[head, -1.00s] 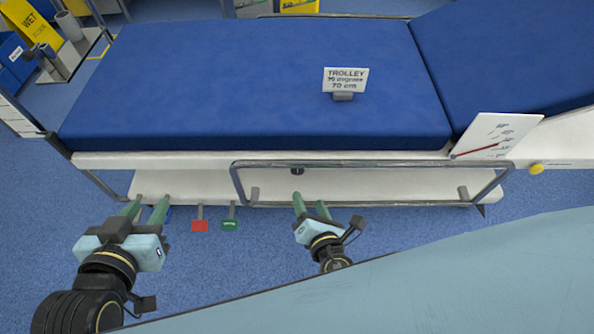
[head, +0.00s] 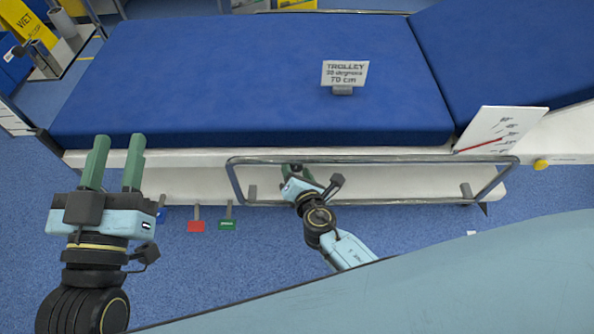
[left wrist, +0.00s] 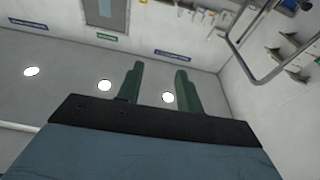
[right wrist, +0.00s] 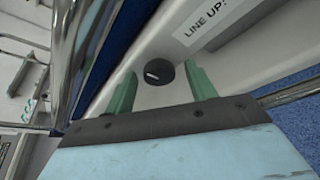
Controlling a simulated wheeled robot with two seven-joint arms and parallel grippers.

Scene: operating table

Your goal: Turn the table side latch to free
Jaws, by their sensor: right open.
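The side latch is a round black knob (right wrist: 159,72) with a white line on its face, set in the white side of the table. In the right wrist view it appears between my open fingertips (right wrist: 158,78), with a gap on both sides; I cannot tell how deep the fingers reach around it. The white line lies nearly crosswise, slightly tilted. In the head view my right gripper (head: 297,173) is at the table's side inside the rail frame and largely covers the knob. My left gripper (head: 119,143) is open and empty, pointing up by the bed's left end.
A metal side rail (head: 234,185) frames the area around my right gripper; it passes close on the left in the right wrist view (right wrist: 88,50). Red (head: 196,226) and green (head: 227,224) pedals stick out below. A tilt gauge (head: 500,132) and yellow knob (head: 540,165) are at right.

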